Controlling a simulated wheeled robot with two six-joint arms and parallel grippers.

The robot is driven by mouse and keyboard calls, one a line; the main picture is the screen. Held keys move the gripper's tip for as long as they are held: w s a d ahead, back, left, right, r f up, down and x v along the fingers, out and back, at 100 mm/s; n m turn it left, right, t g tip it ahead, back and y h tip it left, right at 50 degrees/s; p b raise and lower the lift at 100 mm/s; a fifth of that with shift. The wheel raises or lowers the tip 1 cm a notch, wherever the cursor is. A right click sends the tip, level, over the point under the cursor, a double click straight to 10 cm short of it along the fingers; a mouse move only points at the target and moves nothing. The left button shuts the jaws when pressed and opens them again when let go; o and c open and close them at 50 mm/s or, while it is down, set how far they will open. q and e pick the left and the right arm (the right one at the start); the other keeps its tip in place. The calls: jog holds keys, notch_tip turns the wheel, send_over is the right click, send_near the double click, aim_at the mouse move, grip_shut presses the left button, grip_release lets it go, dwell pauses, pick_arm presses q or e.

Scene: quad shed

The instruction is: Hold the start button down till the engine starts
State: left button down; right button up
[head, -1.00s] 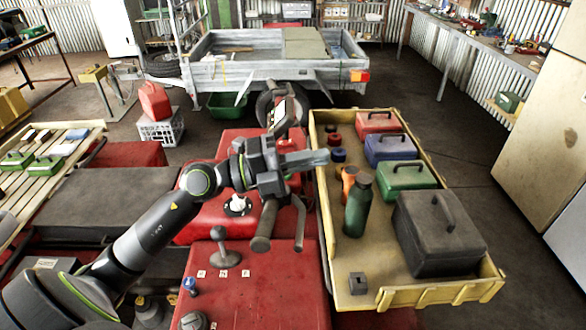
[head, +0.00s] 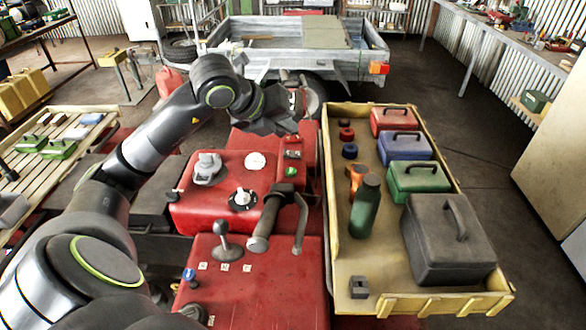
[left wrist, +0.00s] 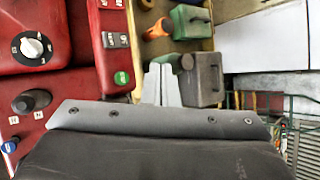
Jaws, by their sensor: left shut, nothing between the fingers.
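A round green button (head: 291,172), which looks like the start button, sits on the red body behind the handlebar. My left gripper (head: 287,124) is shut and empty, in the air above and beyond the button in the head view. Its pale fingers (left wrist: 160,86) show in the left wrist view, to the right of the button and apart from it. My right gripper is out of view. The frames do not show whether the engine runs.
A black handlebar grip with a lever (head: 280,220) stands in front of the button. A dial (head: 242,199) and a shift lever (head: 222,240) stand to its left. A yellow tray (head: 335,250) with toolboxes and a green bottle (head: 366,206) lies close on the right.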

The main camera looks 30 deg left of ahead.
pick_arm(q)
jog(key=shift+f, duration=0.15)
jog(key=b, duration=0.5)
send_over(287, 174)
notch_tip(287, 174, down, 8)
jog(key=shift+r, duration=0.15)
jog(key=shift+f+b, duration=0.45)
jog(key=shift+f, duration=0.05)
dwell(0.8)
dwell(0.7)
jog(key=shift+f+b, duration=0.35)
jog(key=shift+b, duration=0.25)
